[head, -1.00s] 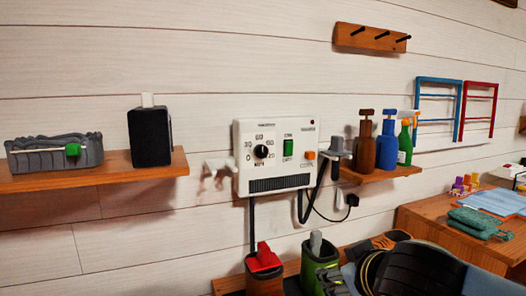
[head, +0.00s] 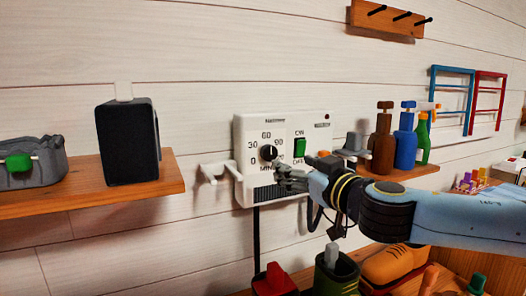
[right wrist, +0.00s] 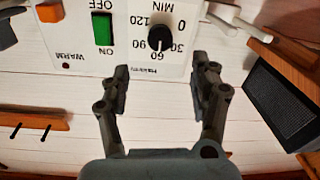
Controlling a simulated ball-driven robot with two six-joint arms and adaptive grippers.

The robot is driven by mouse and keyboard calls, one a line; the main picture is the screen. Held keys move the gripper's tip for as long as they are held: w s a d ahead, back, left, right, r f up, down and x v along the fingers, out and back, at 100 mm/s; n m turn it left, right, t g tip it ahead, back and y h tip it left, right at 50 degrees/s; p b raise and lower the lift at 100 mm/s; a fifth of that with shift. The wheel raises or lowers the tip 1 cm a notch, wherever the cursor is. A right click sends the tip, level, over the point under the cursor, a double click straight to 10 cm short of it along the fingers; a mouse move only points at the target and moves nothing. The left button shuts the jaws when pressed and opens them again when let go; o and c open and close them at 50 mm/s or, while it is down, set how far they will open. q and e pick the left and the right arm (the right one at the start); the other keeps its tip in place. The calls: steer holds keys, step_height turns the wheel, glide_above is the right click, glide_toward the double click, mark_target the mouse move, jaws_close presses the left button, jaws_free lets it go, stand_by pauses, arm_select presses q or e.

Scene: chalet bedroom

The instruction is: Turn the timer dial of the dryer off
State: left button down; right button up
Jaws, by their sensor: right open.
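The dryer (head: 243,128) is a white wall box. Its timer dial (head: 268,152) is a round black knob with a white mark, ringed by minute numbers. In the right wrist view the picture is upside down; the dial (right wrist: 161,38) is near the top, its mark pointing away from the 0, roughly towards 60 or 90. My right gripper (head: 283,178) is in front of the dryer, just below and right of the dial. In the wrist view the fingers (right wrist: 165,76) are open and empty, apart from the dial. My left gripper is not in view.
A green switch (head: 300,147) sits right of the dial. A white bracket (head: 218,172) is left of the dryer. A shelf (head: 150,190) with a black box (head: 128,140) is further left. Bottles (head: 384,145) stand on a right-hand shelf. Boots are below.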

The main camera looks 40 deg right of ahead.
mark_target(271, 154)
steer(key=p+x, duration=0.1)
steer(key=x, duration=0.9)
steer(key=shift+r, duration=0.15)
steer(key=shift+w+d, duration=0.1)
steer(key=shift+w, duration=0.2)
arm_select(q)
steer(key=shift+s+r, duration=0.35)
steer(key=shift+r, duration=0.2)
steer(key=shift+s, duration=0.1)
arm_select(e)
steer(key=c, duration=1.2)
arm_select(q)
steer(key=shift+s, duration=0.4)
